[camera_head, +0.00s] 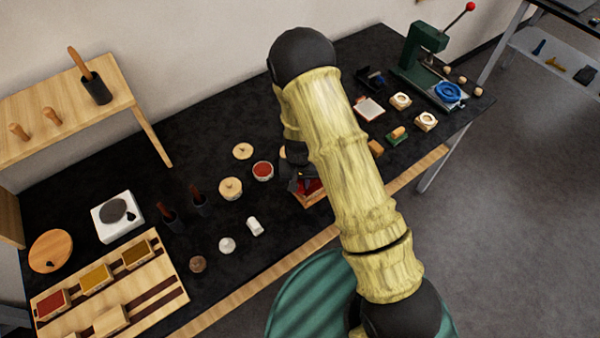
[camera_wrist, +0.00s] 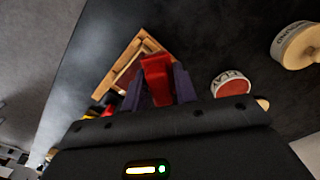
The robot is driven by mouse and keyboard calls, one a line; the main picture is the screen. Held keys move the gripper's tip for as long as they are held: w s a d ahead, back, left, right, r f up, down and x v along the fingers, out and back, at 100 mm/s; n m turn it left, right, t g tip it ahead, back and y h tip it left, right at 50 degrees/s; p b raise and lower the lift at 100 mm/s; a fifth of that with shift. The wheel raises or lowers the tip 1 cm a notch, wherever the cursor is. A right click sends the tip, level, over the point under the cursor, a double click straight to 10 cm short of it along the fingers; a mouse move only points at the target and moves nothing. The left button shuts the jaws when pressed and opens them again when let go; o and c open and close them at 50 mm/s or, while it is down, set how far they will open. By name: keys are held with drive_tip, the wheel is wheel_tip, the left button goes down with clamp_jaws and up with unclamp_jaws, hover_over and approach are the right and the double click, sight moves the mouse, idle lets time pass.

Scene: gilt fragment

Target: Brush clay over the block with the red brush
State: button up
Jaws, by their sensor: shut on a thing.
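My gripper (camera_wrist: 158,85) is shut on the red brush (camera_wrist: 156,68), which shows as a red piece between the dark fingers in the wrist view. The brush is held over or against a wooden block (camera_wrist: 134,45) with a raised pale edge and a reddish-brown inner face. I cannot tell whether the brush touches it. In the head view the block (camera_head: 308,200) lies near the table's front edge, partly hidden by my arm and gripper (camera_head: 298,183). A small round pot with a red top (camera_head: 263,171) stands left of the gripper; it also shows in the wrist view (camera_wrist: 232,87), with partly legible lettering.
Wooden-lidded pots (camera_head: 230,188) stand left of the block. Further left are dark brush holders (camera_head: 169,218), a white scale (camera_head: 117,215) and a wooden rack (camera_head: 160,275) with colored pads.

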wheel_tip(320, 180, up, 4)
drive_tip(key=shift+w+f+p, duration=0.15)
drive_tip(key=shift+f+p, duration=0.1)
drive_tip(key=shift+p, duration=0.85)
drive_tip(key=shift+a+r, duration=0.15)
drive_tip(key=shift+r, duration=0.2)
drive_tip(key=shift+s+r+p, duration=0.25)
drive_tip(key=shift+r+p, duration=0.4)
drive_tip(key=shift+r, duration=0.05)
drive_tip(key=shift+w+f, duration=0.1)
drive_tip(key=shift+w, duration=0.05)
